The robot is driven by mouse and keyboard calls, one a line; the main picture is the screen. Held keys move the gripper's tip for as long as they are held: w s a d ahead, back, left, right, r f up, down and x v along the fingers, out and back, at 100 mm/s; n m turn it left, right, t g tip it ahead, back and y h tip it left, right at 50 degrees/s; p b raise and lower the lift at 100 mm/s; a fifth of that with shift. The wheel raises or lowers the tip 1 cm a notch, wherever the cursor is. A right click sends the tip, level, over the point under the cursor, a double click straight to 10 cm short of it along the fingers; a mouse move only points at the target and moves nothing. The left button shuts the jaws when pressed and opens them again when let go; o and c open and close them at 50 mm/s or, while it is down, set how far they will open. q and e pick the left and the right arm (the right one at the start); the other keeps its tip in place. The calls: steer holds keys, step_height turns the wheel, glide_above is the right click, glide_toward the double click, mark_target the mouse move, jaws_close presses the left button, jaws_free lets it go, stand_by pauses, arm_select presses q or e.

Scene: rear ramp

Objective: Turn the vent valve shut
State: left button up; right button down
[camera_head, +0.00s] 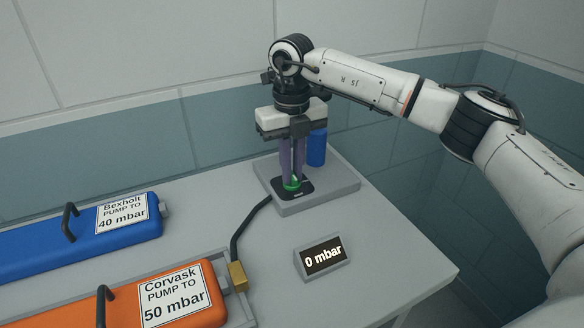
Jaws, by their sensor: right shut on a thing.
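A small green part (291,186), which looks like the vent valve's knob, sits on a black plate on a grey block (330,187) near the wall. My right gripper (292,178) points straight down over it, its purple fingers shut on the green part. The fingers hide most of it, so its turn angle cannot be read. My left gripper is not in view.
A blue cylinder (317,148) stands just behind my right gripper. A black hose (240,228) runs from the block to a brass fitting (238,276) by the orange case (195,298), labelled Corvask, pump to 50 mbar. A blue case (70,248) reads Bexholt, 40 mbar. The display (323,258) reads 0 mbar.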

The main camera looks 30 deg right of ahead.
mark_target(293, 174)
steer(key=c, duration=1.8)
jaws_free()
steer(key=shift+r, duration=0.1)
step_height(293, 174, up, 10)
steer(key=shift+b, duration=0.4)
